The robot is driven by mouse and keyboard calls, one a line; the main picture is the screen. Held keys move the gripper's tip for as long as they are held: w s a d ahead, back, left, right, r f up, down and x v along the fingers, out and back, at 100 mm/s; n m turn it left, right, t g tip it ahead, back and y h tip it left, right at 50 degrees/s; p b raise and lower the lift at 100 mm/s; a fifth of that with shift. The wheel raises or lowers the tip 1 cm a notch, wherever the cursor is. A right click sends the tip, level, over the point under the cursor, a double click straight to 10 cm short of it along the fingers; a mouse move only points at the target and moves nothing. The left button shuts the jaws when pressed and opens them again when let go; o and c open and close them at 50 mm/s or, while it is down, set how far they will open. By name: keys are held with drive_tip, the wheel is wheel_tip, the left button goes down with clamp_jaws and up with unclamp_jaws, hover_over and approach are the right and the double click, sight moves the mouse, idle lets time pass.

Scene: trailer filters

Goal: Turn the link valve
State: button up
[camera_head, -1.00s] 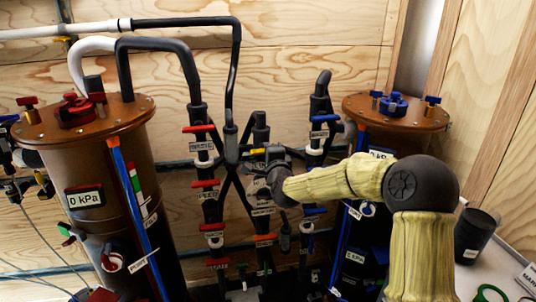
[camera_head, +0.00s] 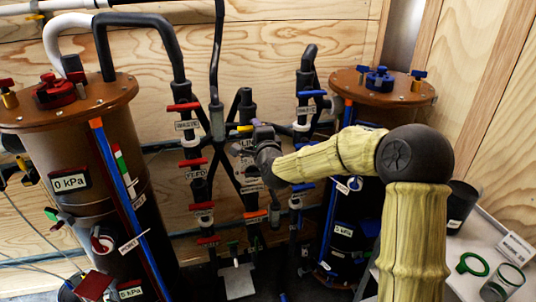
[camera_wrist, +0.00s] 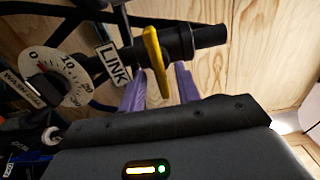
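The link valve has a yellow handle (camera_wrist: 155,60) on a black pipe, beside a white LINK label (camera_wrist: 113,65). In the head view the yellow handle (camera_head: 245,127) is small, among the middle pipes just beyond my gripper (camera_head: 246,145). In the wrist view my gripper (camera_wrist: 160,84) has two purple fingers, spread apart. The lower end of the yellow handle reaches between them, with gaps visible on both sides. I cannot tell whether either finger touches it.
A brown filter tank (camera_head: 65,150) with a red cap stands left, and another tank (camera_head: 375,88) with a blue cap right. Red-handled (camera_head: 184,106) and blue-handled valves (camera_head: 311,94) crowd the pipes. A white dial (camera_wrist: 58,75) sits left of the LINK label. A dark cup (camera_head: 459,204) stands right.

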drive_tip(key=v, duration=1.5)
drive_tip(key=shift+b, duration=0.35)
drive_tip(key=shift+s+d, duration=0.1)
drive_tip(key=shift+s, duration=0.05)
wheel_tip(320, 180, down, 8)
drive_tip(key=s+d+n+g+h, duration=0.1)
drive_tip(key=s+d+n+g, duration=0.15)
drive_tip(key=n+g, duration=0.2)
drive_tip(key=s+d+f+n+g+h, duration=0.2)
drive_tip(key=s+d+f+n+g, duration=0.35)
drive_tip(key=s, duration=0.35)
drive_tip(key=s+d+f+n+g+h, duration=0.2)
drive_tip(key=s+d+f+n+g, duration=0.25)
drive_tip(key=s+d, duration=0.35)
drive_tip(key=w+p+v, duration=0.3)
drive_tip(key=p+v, duration=1.5)
drive_tip(key=shift+a+r, duration=0.45)
drive_tip(key=shift+n, duration=0.25)
